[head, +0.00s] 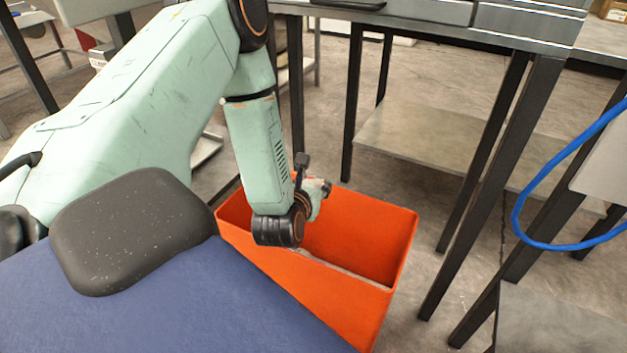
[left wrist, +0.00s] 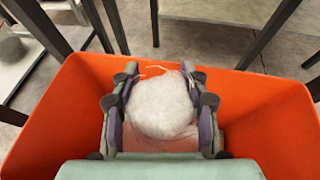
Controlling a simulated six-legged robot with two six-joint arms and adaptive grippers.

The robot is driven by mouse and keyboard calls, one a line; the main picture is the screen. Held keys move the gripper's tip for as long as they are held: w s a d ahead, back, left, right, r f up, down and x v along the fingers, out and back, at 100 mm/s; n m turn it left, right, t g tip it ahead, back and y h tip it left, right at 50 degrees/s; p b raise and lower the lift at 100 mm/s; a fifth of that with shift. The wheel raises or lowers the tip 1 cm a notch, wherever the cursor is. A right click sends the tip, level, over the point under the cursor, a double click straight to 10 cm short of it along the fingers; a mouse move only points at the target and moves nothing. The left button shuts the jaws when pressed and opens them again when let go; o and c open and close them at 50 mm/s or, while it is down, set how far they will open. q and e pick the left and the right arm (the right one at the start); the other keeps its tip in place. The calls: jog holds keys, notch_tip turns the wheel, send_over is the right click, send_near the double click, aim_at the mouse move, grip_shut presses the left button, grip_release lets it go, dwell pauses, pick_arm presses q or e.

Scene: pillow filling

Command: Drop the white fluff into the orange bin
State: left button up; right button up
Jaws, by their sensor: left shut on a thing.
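The orange bin (head: 345,300) stands on the floor in the middle of the head view. Its orange wall (left wrist: 270,110) also surrounds my gripper in the left wrist view. My left arm reaches over the bin, and its wrist covers part of the bin's near side. In the left wrist view my left gripper (left wrist: 160,103) is shut on a round clump of white fluff (left wrist: 160,107), with a finger on each side. The clump is over the bin's opening. The head view hides the fluff behind my wrist. My right gripper is not in view.
A metal table with dark legs (head: 490,150) stands behind and right of the bin. A blue hose (head: 530,243) loops at the right edge. A dark grey cushion-like pad (head: 130,230) and a blue surface (head: 170,305) are at the lower left.

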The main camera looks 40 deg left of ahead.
pick_arm(q)
jog(key=shift+w+f, duration=0.15)
jog(key=shift+f, duration=0.25)
jog(key=o, duration=1)
jog(key=v, duration=0.7)
jog(key=shift+s+r, duration=0.2)
jog(key=shift+s, duration=0.05)
jog(key=shift+d, duration=0.1)
